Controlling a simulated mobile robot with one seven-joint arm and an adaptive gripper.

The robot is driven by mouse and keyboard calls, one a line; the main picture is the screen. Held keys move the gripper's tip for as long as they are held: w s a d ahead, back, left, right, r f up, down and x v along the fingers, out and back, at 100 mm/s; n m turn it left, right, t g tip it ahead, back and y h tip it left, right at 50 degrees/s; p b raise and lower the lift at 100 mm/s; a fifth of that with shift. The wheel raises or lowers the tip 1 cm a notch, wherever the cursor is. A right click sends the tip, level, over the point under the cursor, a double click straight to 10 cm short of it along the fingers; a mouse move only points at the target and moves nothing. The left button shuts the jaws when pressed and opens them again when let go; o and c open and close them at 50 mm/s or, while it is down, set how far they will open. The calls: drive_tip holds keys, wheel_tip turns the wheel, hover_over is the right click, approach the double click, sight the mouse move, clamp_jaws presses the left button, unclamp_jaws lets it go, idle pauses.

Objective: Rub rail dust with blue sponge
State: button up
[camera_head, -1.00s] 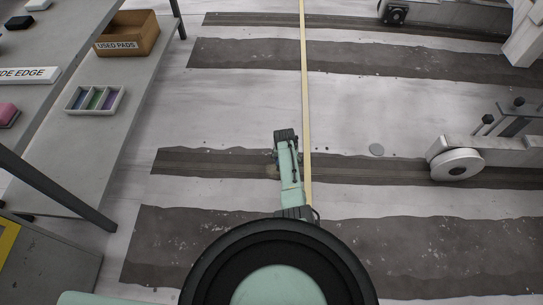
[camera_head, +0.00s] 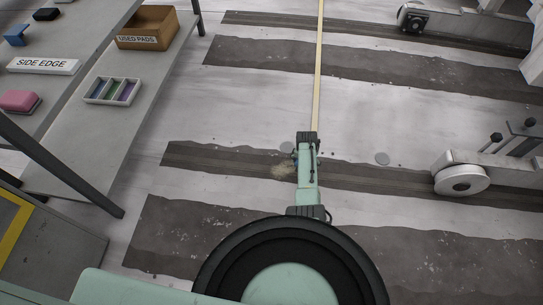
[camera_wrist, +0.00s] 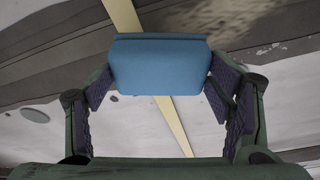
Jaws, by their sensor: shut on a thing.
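The blue sponge (camera_wrist: 160,68) is held between the two fingers of my gripper (camera_wrist: 160,85) in the wrist view. My gripper (camera_head: 307,145) is seen from above in the head view, and it hides the sponge there. A tan, speckled dust patch (camera_head: 283,170) lies on the dark grooved rail strip (camera_head: 215,160), just left of my gripper. The dust also shows at the top right of the wrist view (camera_wrist: 225,18), beyond the sponge. I cannot tell whether the sponge touches the surface.
A narrow yellow strip (camera_head: 318,70) crosses the pale slab beside my gripper. A white roller wheel (camera_head: 461,180) stands at right. On the left are a brown "USED PADS" box (camera_head: 150,25), a tray of coloured bars (camera_head: 112,91), a pink block (camera_head: 19,100) and a "SIDE EDGE" sign (camera_head: 43,65).

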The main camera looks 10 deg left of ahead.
drive_tip(key=shift+r+p, duration=1.5)
drive_tip(key=shift+r, duration=0.75)
